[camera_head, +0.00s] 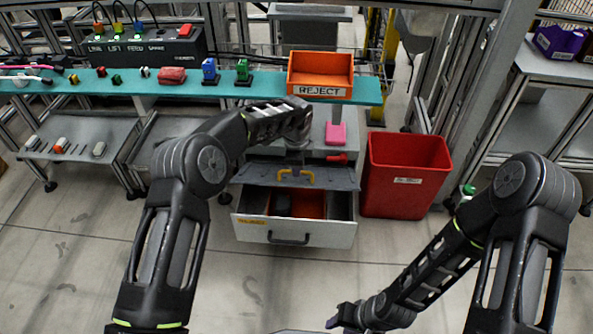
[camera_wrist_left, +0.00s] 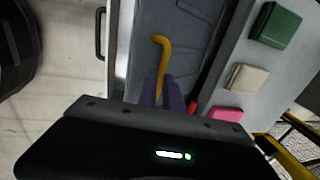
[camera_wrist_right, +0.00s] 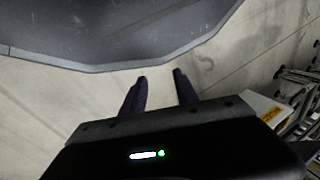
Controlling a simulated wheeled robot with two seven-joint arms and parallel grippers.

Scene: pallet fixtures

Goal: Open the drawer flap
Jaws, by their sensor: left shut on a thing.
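The drawer (camera_head: 335,233) stands pulled out under the workbench, with a black bar handle on its front. The grey drawer flap (camera_head: 343,180) lies over the back part of the drawer opening and carries a yellow handle (camera_head: 311,178). In the left wrist view the flap (camera_wrist_left: 180,30) and its yellow handle (camera_wrist_left: 161,43) show close up. My left gripper (camera_wrist_left: 160,88) is shut on the yellow handle, with the fingers close together around its near part. My right gripper (camera_wrist_right: 160,80) is open and empty above the floor; it shows at the bottom of the head view (camera_head: 338,318).
A red bin (camera_head: 405,180) stands right of the drawer. An orange REJECT tray (camera_head: 320,70) sits on the teal shelf above. A pink block (camera_head: 336,133) and a red object (camera_head: 338,158) are near the flap. The floor in front of the drawer is clear.

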